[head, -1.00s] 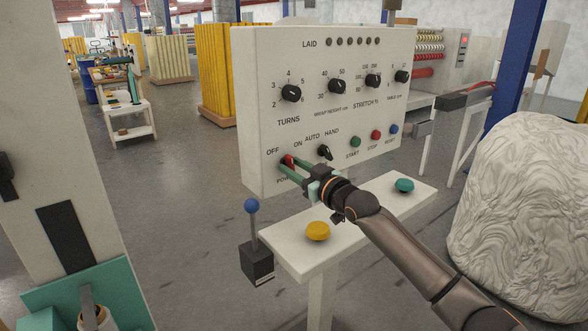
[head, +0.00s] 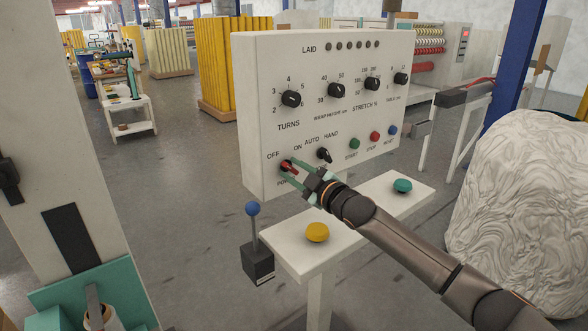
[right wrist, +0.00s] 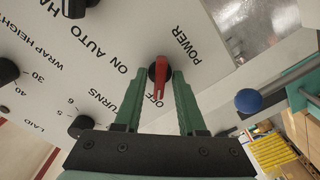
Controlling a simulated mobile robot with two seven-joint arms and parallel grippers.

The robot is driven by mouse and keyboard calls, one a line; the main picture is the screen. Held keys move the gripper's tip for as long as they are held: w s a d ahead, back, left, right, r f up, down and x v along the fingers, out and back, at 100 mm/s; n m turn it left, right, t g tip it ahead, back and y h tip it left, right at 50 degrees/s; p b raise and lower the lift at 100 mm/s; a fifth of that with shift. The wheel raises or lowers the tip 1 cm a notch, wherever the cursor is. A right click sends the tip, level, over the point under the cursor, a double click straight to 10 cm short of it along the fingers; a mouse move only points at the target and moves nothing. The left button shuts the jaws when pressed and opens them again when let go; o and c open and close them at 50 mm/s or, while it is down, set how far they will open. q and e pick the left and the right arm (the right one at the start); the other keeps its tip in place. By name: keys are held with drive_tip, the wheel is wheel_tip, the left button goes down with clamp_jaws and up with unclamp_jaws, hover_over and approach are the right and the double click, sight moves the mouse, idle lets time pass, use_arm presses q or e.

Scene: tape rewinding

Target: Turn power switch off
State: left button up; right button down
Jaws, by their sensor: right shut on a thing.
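The power switch (head: 288,166) is a red lever on a black round base, low on the left of the white control panel (head: 262,105). It also shows in the right wrist view (right wrist: 160,78), between the OFF and POWER labels. My right gripper (head: 286,170) has its green fingers on either side of the red lever and is shut on it; it also shows in the right wrist view (right wrist: 158,88). The lever's red tip lies toward the OFF lettering in the right wrist view. My left gripper is not in view.
The black AUTO/HAND knob (head: 324,155) sits just right of the switch. Below the panel is a white shelf (head: 365,212) with a yellow button (head: 317,232) and a teal button (head: 402,185). A blue-knobbed lever (head: 252,209) stands left of the shelf.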

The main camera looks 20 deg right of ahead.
drive_tip(key=shift+f, duration=0.1)
idle(0.3)
drive_tip(key=c, duration=0.9)
unclamp_jaws()
drive_tip(key=shift+o, duration=0.2)
drive_tip(key=shift+s, duration=0.1)
drive_tip(key=b+v, duration=0.1)
drive_tip(key=v, duration=1.1)
drive_tip(key=shift+s, duration=0.15)
drive_tip(key=shift+d, duration=0.1)
drive_tip(key=s+a+f+m+g+h+p, duration=0.1)
drive_tip(key=s+a+f+m+g+p, duration=0.2)
drive_tip(key=s+f, duration=0.8)
drive_tip(key=s+a+f+m+g+h+p, duration=0.15)
drive_tip(key=s+a+f+m, duration=0.45)
drive_tip(key=f, duration=0.9)
drive_tip(key=s+f+m+g, duration=0.1)
drive_tip(key=s+f, duration=0.2)
drive_tip(key=s, duration=0.4)
drive_tip(key=s+f+m+g+h, duration=0.1)
drive_tip(key=s+f+g, duration=0.1)
drive_tip(key=s+f, duration=0.2)
drive_tip(key=s, duration=0.3)
drive_tip(key=shift+d+f+p, duration=0.2)
drive_tip(key=shift+d+p, duration=0.1)
drive_tip(key=shift+d, duration=0.1)
